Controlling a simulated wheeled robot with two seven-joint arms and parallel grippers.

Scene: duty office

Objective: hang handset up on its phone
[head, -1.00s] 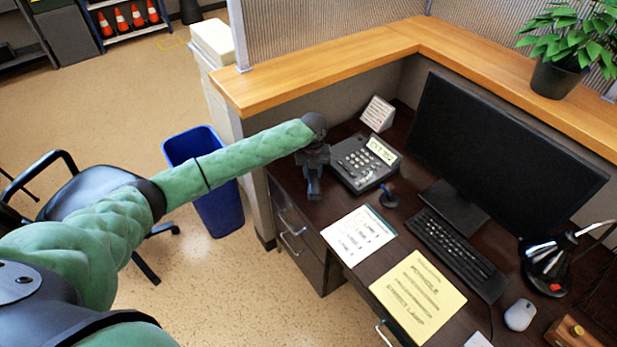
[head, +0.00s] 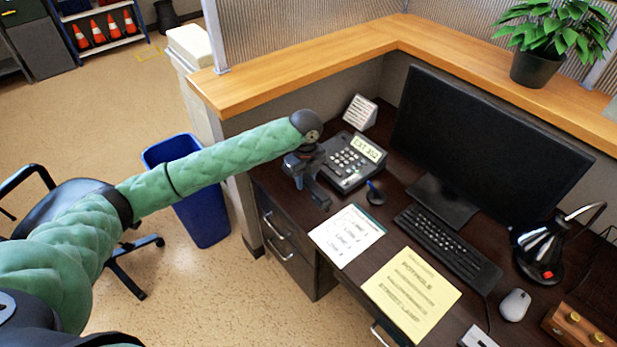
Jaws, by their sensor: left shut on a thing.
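The desk phone (head: 354,164) is dark grey with a keypad and a lit display. It sits on the dark desk below the corner of the wooden ledge. My left gripper (head: 318,199) is at the phone's left side, pointing down toward the desk. It is shut on a dark thing, most likely the handset, which I cannot tell apart from the dark fingers. The wrist hides the phone's left edge, where the cradle may be. I cannot tell whether the handset touches the phone. My right gripper is not in view.
A small pen stand (head: 375,193), a white sheet (head: 347,235) and a yellow sheet (head: 411,295) lie near the phone. A card stand (head: 360,112) is behind it. The monitor (head: 480,140) and keyboard (head: 449,246) are to the right. A blue bin (head: 203,215) stands left of the desk.

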